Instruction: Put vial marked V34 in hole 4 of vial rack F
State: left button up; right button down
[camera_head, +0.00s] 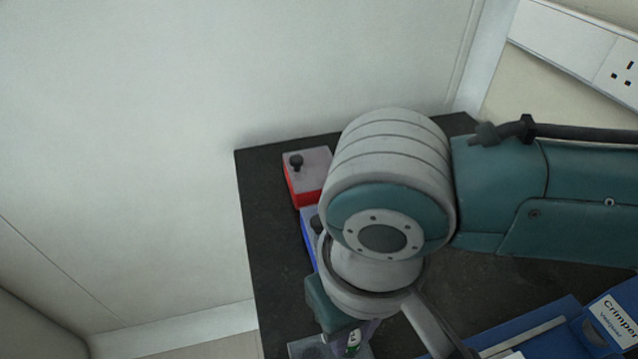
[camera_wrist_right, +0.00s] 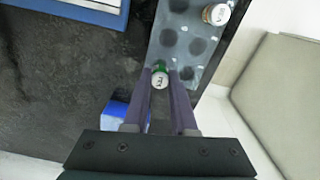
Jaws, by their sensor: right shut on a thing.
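My right gripper (camera_wrist_right: 163,88) is shut on a vial (camera_wrist_right: 160,79) with a white marked cap and a green band. The mark is too small to read surely. The vial is at the near end of a grey rack (camera_wrist_right: 174,57) with dark round holes. I cannot tell whether it is in a hole or above one. Another vial (camera_wrist_right: 216,14), with an orange-brown body, stands at the rack's far end. In the head view my right gripper (camera_head: 352,343) is low in the picture, mostly hidden by my arm. The rack's letter and hole numbers do not show. My left gripper is out of view.
A red block with a black knob (camera_head: 307,186) and a partly hidden blue one (camera_head: 307,240) stand on the dark table (camera_head: 268,250). A blue box labelled Crimper (camera_head: 612,322) lies at the lower right. The table's left edge is close to the rack.

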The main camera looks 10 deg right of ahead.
jog(key=shift+f, duration=0.15)
jog(key=shift+f, duration=0.35)
jog(key=shift+f, duration=0.1)
dwell(0.4)
jog(key=shift+c, duration=1.6)
grip_release()
